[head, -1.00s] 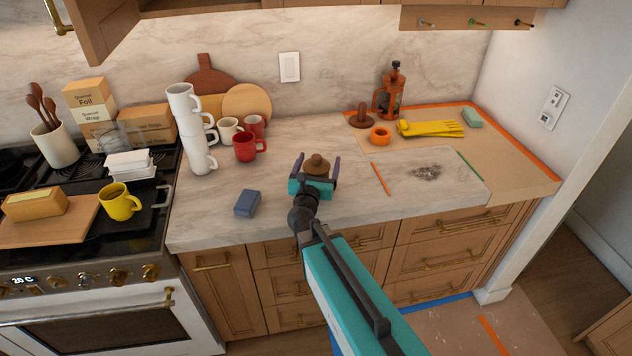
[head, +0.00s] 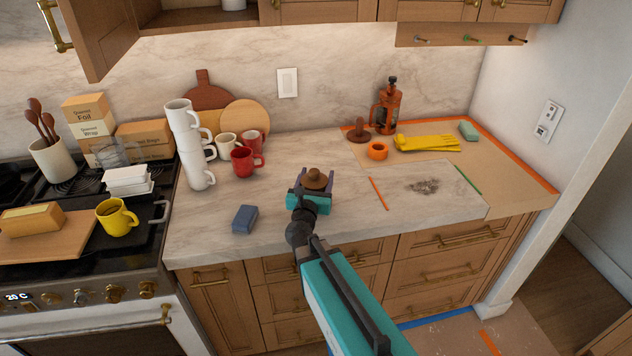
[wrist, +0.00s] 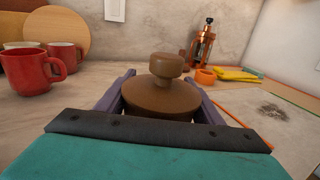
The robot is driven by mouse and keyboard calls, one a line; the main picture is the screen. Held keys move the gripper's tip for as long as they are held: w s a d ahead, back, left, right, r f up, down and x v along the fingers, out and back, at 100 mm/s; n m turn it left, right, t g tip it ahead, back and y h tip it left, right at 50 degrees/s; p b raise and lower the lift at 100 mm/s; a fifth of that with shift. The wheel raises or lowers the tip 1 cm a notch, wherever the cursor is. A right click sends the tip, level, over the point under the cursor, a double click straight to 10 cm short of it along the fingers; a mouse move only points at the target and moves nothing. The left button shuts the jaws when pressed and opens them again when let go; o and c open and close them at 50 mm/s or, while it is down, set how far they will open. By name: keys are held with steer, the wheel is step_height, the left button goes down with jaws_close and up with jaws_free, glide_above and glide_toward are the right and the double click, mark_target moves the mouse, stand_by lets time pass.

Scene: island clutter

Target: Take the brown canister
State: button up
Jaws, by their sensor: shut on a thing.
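The brown canister (head: 316,178) has a round knob on a domed lid and stands upright at the middle of the marble counter. In the wrist view the canister (wrist: 160,97) sits between the two purple fingers of my gripper (wrist: 162,100). In the head view my gripper (head: 317,183) is shut on it from the front, one finger on each side. The canister's lower part is hidden behind the gripper's teal body. I cannot tell whether its base touches the counter.
A red mug (head: 243,161) and stacked white mugs (head: 193,150) stand to the left. A blue block (head: 245,219) lies front left. An orange ring (head: 377,151), yellow gloves (head: 425,143) and a French press (head: 388,108) are back right. An orange stick (head: 378,193) lies close on the right.

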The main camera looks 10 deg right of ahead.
steer(key=shift+r+b, duration=0.55)
steer(key=shift+r, duration=4.3)
steer(key=shift+f, duration=0.1)
